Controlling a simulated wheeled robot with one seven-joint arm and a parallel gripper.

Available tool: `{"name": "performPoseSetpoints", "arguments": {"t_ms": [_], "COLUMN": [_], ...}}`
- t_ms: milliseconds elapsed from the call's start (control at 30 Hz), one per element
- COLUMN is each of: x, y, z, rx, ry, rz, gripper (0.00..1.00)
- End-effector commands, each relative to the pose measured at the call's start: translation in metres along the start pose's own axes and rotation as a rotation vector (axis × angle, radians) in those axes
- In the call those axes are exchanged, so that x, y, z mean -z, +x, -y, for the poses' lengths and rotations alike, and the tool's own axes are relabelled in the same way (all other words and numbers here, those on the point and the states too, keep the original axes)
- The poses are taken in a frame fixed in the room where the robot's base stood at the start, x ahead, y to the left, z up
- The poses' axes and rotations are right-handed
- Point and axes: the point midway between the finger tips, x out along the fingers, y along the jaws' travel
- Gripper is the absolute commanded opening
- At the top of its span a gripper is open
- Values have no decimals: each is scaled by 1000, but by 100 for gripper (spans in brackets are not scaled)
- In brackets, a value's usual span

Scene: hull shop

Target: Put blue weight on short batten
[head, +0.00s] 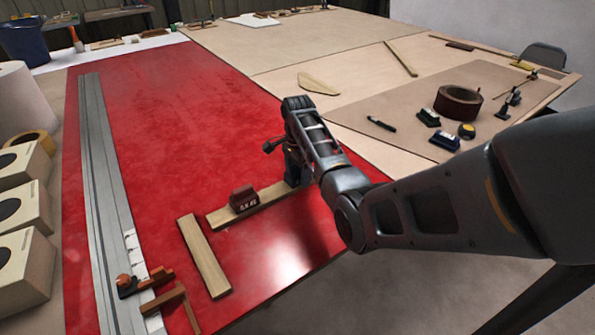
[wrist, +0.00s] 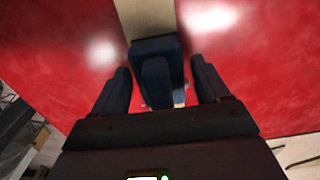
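A dark blue weight (wrist: 157,50) with a raised grip stands between the two fingers of my gripper (wrist: 161,64) in the wrist view. The fingers are spread, with red gaps on both sides of the weight. A wooden batten (wrist: 144,15) runs beneath or behind the weight. In the head view my gripper (head: 294,160) is low at the right end of a batten (head: 270,197), and the arm mostly hides the blue weight. A red-brown weight (head: 243,198) sits on that batten's left part. A second batten (head: 204,257) lies bare, nearer and to the left.
The red sheet (head: 150,140) is mostly clear beyond the battens. A long metal straightedge (head: 98,170) lies at left, with orange clamp-like tools (head: 130,284). Two dark weights (head: 428,117) (head: 445,140), a brown roll (head: 458,104) and a marker (head: 381,123) lie at right.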

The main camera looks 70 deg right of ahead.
Motion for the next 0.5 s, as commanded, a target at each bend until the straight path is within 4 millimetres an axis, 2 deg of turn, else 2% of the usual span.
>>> {"name": "performPoseSetpoints", "arguments": {"t_ms": [67,333,500], "x": [0,0,0], "y": [0,-2,-19], "z": [0,0,1], "rx": [0,1,4], "ry": [0,0,-1], "rz": [0,0,-1], "gripper": [83,83,83]}}
